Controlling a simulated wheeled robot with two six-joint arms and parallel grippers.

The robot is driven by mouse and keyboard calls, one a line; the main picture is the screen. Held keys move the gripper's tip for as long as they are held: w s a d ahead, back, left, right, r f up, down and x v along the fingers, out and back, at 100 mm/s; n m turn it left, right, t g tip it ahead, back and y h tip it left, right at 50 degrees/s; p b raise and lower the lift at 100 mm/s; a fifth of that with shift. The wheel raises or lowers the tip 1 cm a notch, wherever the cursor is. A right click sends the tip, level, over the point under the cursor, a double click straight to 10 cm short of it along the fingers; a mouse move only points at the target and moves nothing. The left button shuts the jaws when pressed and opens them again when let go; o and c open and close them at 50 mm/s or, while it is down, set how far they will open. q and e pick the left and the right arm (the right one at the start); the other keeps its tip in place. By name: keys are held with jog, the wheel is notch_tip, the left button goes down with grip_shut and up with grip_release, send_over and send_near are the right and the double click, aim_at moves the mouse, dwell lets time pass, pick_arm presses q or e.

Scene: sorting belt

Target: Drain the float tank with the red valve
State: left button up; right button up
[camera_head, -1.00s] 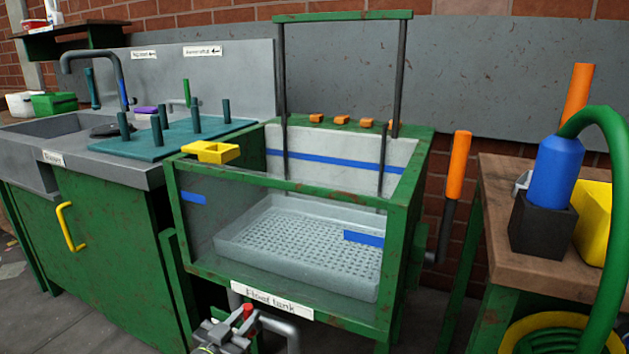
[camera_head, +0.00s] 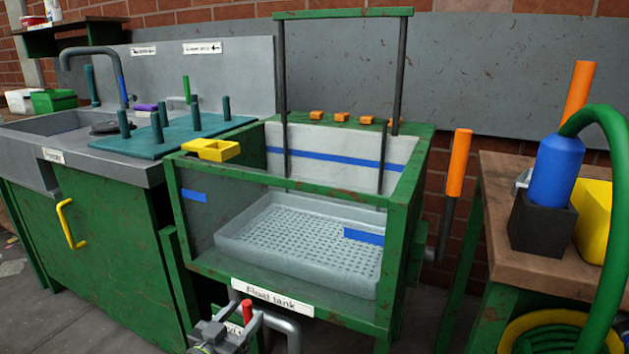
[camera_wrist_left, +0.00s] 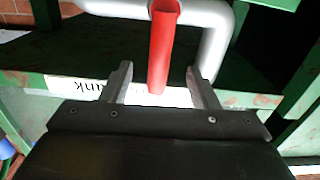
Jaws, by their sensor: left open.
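The float tank (camera_head: 290,182) is a green-framed, glass-fronted tank in the middle of the head view, with a white perforated tray (camera_head: 300,245) inside. I cannot clearly make out a water level. The red valve (camera_head: 247,312) has a red handle standing roughly upright by a grey pipe below the tank. It also shows in the left wrist view (camera_wrist_left: 164,40). My left gripper (camera_head: 228,333) is low in front of the tank, close to the valve. In the left wrist view its open fingers (camera_wrist_left: 160,84) stand on either side of the handle's near end, with gaps. My right gripper is not in view.
A green sink cabinet (camera_head: 105,245) with a pegged teal board (camera_head: 170,140) stands left. A wooden bench (camera_head: 510,185) on the right carries a blue bottle-shaped piece (camera_head: 555,170) with a green hose (camera_head: 612,200). An orange-handled lever (camera_head: 458,165) stands between tank and bench.

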pick_arm(q)
jog(key=v, duration=0.7)
jog(key=shift+s+r, duration=0.1)
